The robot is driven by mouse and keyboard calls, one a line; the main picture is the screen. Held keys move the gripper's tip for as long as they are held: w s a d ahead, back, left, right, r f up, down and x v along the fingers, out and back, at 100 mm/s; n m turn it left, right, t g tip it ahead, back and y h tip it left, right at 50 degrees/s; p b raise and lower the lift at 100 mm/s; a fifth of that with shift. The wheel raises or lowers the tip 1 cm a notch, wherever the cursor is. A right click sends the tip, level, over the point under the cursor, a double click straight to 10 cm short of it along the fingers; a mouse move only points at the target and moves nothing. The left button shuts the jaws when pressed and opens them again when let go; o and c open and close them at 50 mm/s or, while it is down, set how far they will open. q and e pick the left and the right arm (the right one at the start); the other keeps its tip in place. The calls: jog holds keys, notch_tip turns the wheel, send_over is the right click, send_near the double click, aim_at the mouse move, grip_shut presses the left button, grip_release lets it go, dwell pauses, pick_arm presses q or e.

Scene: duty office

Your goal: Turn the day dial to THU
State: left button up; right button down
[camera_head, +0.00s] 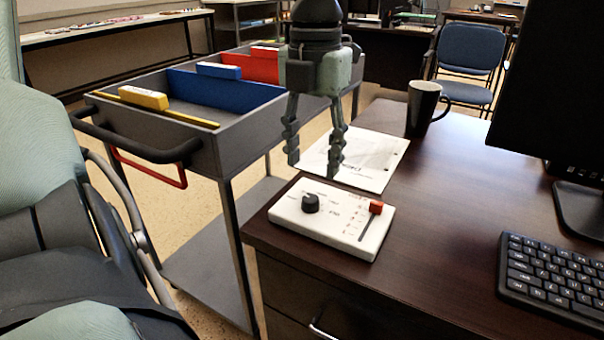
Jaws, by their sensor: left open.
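A white control box (345,240) lies near the front left corner of the dark wooden desk. A round black dial (310,203) is on its left half, with small labels around it that are too small to read. The dial's setting cannot be told. A slider with a red knob (376,207) is on the box's right half. My left gripper (314,168) is open and empty, fingers pointing down. In the picture it appears just above the dial, apart from it. My right gripper is not in view.
A printed sheet (365,160) lies behind the box, and a dark mug (423,108) stands farther back. A keyboard (555,276) and a monitor (555,80) are at the right. A cart with colored dividers (235,150) stands left of the desk. The desk between box and keyboard is clear.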

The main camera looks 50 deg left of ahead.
aim_at(310, 198)
pick_arm(q)
jog(key=shift+w+a, duration=0.15)
jog(key=shift+a, duration=0.1)
jog(key=shift+a+f, duration=0.1)
jog(key=shift+f, duration=0.05)
notch_tip(310, 198, down, 7)
jog(key=shift+f, duration=0.2)
grip_shut()
